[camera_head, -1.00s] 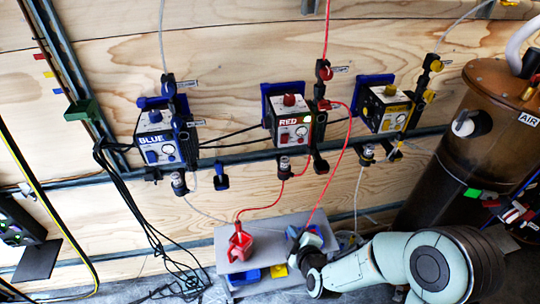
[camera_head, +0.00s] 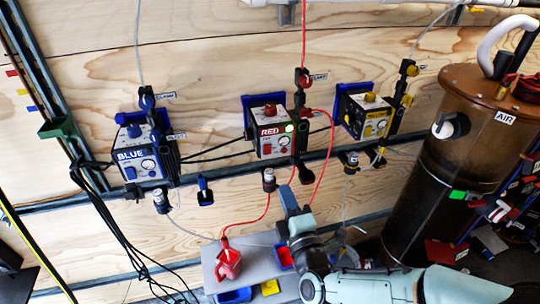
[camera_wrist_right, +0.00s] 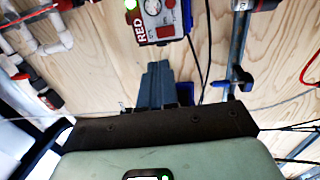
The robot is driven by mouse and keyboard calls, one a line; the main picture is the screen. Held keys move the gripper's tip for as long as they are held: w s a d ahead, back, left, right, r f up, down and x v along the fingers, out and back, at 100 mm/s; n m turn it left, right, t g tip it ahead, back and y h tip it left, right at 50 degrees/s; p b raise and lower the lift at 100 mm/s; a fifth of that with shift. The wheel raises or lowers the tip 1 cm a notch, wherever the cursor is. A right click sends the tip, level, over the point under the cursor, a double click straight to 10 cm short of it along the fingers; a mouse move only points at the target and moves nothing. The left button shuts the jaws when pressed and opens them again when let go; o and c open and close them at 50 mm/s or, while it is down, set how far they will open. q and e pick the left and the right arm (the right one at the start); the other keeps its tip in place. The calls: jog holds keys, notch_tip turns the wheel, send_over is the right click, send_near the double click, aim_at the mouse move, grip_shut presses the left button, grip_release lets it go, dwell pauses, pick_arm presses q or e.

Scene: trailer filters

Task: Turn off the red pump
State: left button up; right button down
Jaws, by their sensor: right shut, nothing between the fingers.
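The red pump (camera_head: 272,146) is a grey box on the wooden wall, labelled RED, with a red knob on top. A green light glows at its right edge, with a dial and a red switch on its front. In the right wrist view the red pump (camera_wrist_right: 162,22) is at the top, upside down, with its green light lit. My right gripper (camera_head: 288,192) is shut and empty, pointing up below the pump and apart from it. Its closed fingers (camera_wrist_right: 156,75) also show in the wrist view. My left gripper is not in view.
The blue pump (camera_head: 135,165) is to the left and the yellow pump (camera_head: 371,122) to the right. Red tubes hang below the red pump near my gripper. A grey shelf (camera_head: 212,268) with a red jug (camera_head: 228,265) is below. A brown tank (camera_head: 455,150) stands right.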

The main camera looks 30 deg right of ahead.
aim_at(267, 142)
jog(key=p+x, duration=0.1)
jog(key=x, duration=1.2)
jog(key=shift+w+r, duration=0.1)
jog(key=shift+w, duration=0.25)
jog(key=p, duration=0.1)
jog(key=r+g+p, duration=0.1)
jog(key=p, duration=0.1)
jog(key=shift+w+d, duration=0.1)
jog(key=shift+w, duration=0.15)
jog(key=shift+r, duration=0.2)
jog(key=shift+f, duration=0.1)
